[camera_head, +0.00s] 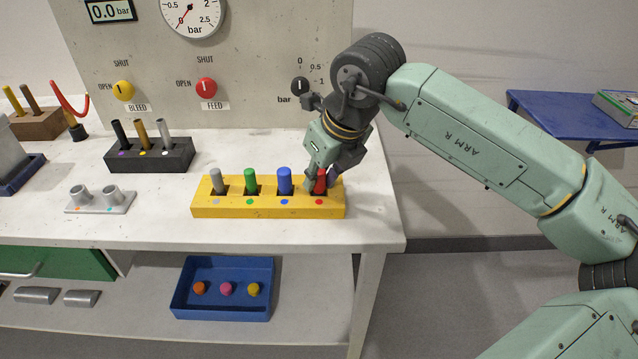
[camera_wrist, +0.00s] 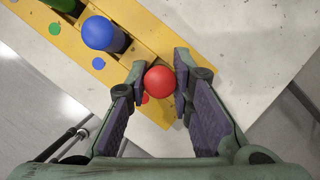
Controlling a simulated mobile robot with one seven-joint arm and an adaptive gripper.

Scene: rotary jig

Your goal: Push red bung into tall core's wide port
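The red bung (camera_head: 320,184) stands at the right end of the yellow rack (camera_head: 268,208), by a red dot. My gripper (camera_head: 322,182) points down over it, one finger on each side. In the wrist view the bung's round red top (camera_wrist: 160,81) lies between the fingertips of my gripper (camera_wrist: 161,78), which are close in on both sides with little or no gap. The bung's lower part is hidden by the fingers and seems still in its slot. I cannot tell for certain which object is the tall core; its wide port is not identifiable.
Blue (camera_head: 284,181), green (camera_head: 250,182) and grey (camera_head: 217,182) bungs share the rack. A dark rack (camera_head: 150,157) with three pegs and a grey two-socket block (camera_head: 100,200) stand left. The gauge panel (camera_head: 250,100) rises behind. A blue tray (camera_head: 222,308) sits below. Bare white bench lies left of the rack.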

